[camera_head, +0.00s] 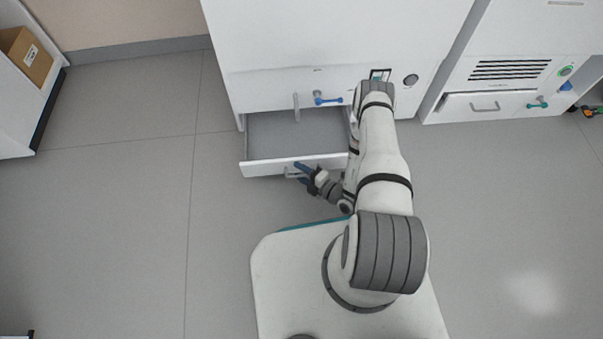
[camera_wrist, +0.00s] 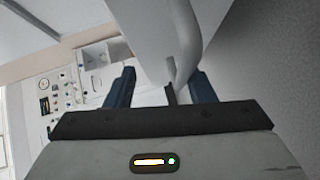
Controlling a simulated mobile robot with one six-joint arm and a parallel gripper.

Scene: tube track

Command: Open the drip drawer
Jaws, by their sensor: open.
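The drip drawer (camera_head: 262,168) stands pulled out of the low front of the white cabinet, with its grey inside showing empty where visible. Its right part is hidden behind my arm. My gripper (camera_head: 299,172) is at the drawer's front, by the bar handle (camera_head: 290,172). In the wrist view the handle (camera_wrist: 184,45) is a curved grey bar close to my right finger, between the open dark blue fingers of my gripper (camera_wrist: 162,82). I cannot tell whether a finger touches the bar.
The white cabinet (camera_head: 285,45) has a blue lever (camera_head: 328,100) above the drawer. Another white unit (camera_head: 530,60) with a handled front panel stands to the right. A shelf with a cardboard box (camera_head: 25,55) is at the far left. The floor (camera_head: 110,210) on the left is clear.

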